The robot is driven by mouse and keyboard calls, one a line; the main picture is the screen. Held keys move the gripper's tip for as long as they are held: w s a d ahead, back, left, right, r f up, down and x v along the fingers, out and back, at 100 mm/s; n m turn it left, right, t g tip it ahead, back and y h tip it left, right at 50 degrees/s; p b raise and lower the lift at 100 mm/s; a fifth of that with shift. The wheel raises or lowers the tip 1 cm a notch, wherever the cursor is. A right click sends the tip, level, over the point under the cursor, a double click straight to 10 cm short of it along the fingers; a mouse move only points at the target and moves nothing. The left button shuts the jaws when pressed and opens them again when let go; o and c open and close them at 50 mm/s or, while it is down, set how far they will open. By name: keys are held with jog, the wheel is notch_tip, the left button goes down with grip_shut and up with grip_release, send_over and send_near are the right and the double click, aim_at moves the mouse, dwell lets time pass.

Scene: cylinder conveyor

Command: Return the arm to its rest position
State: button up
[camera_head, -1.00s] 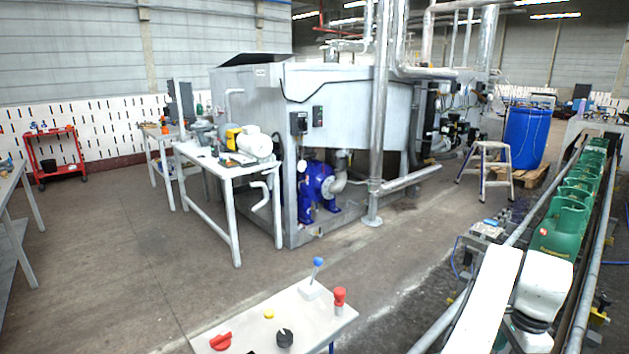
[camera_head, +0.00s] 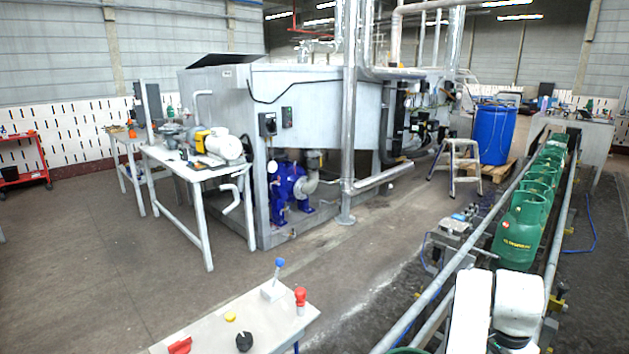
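My white arm shows at the bottom right, in front of the conveyor (camera_head: 563,232); its end runs out of the picture, so my gripper is not visible. A row of green gas cylinders (camera_head: 522,228) stands on the conveyor, running away toward the back right. The nearest fully visible cylinder stands upright just beyond my arm. A green edge also shows at the bottom of the picture, left of my arm.
A control table (camera_head: 205,338) with a blue-topped lever, red and black knobs stands at the front. A white workbench (camera_head: 190,170) stands beside the large grey machine (camera_head: 310,105). A blue barrel (camera_head: 494,134) and a step stool (camera_head: 456,165) stand behind. The floor at left is clear.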

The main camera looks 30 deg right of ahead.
jog(key=s+a+f+n, duration=0.3)
jog(key=s+a+n, duration=0.2)
jog(key=a, duration=0.4)
jog(key=s+a+f+n+y, duration=0.1)
jog(key=s+a+f+n, duration=0.3)
jog(key=a+n, duration=0.4)
jog(key=s+a+f+n+t+y, duration=0.1)
jog(key=s+a+f+n, duration=0.2)
jog(key=s+a+n, duration=0.3)
jog(key=s+a, duration=0.1)
jog(key=a, duration=0.3)
jog(key=shift+f, duration=0.4)
